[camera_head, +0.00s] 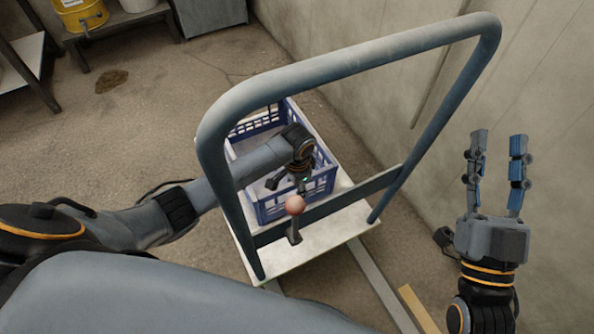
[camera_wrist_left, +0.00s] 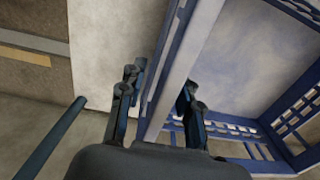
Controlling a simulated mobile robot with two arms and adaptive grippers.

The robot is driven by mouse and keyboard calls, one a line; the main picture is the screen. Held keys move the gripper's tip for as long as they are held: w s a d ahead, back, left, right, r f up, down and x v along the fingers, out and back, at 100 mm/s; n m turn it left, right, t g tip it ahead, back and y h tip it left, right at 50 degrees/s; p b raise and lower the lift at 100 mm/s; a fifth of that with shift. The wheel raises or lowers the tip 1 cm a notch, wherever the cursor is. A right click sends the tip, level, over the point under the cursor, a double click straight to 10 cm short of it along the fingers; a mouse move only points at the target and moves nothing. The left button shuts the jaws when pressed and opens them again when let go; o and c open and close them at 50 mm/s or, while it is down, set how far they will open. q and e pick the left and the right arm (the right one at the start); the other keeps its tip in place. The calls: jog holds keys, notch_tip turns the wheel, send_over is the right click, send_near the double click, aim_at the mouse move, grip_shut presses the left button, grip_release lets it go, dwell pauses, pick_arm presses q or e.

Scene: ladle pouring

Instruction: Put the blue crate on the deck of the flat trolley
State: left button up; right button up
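The blue crate (camera_head: 270,211) sits upright on the white deck (camera_head: 325,232) of the flat trolley, behind the trolley's grey push handle (camera_head: 345,62). It appears empty. My left gripper (camera_head: 289,182) is at the crate's near wall, reaching in from the left through the handle frame. In the left wrist view my left gripper (camera_wrist_left: 160,88) has its fingers apart, one on each side of the crate wall (camera_wrist_left: 180,62). A firm hold is not visible. My right gripper (camera_head: 499,140) is open and empty, right of the trolley with its fingers pointing up.
A lever with a pink ball knob (camera_head: 294,205) stands at the near edge of the deck. A wall (camera_head: 540,90) runs close along the right. A low bench with a yellow bucket (camera_head: 82,14) is at the back left. Open floor (camera_head: 150,130) lies left of the trolley.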

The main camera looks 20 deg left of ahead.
pick_arm(q)
notch_tip(320, 180, up, 6)
jog(key=shift+f+p, duration=0.15)
jog(key=shift+p, duration=1.05)
notch_tip(320, 180, up, 5)
jog(key=shift+s+d+f+p, duration=0.1)
jog(key=shift+f+p, duration=0.1)
jog(key=shift+p, duration=0.7)
jog(key=shift+r, duration=0.25)
pick_arm(e)
jog(key=d+f+g+h, duration=0.1)
jog(key=f+g+h, duration=0.1)
jog(key=f+g, duration=0.4)
jog(key=s+d+f+g+h, duration=0.1)
jog(key=f+g, duration=0.5)
jog(key=f, duration=0.6)
jog(key=shift+s+d+f+m+h, duration=0.25)
jog(key=shift+d+f+m+h, duration=0.1)
jog(key=shift+d+h, duration=0.25)
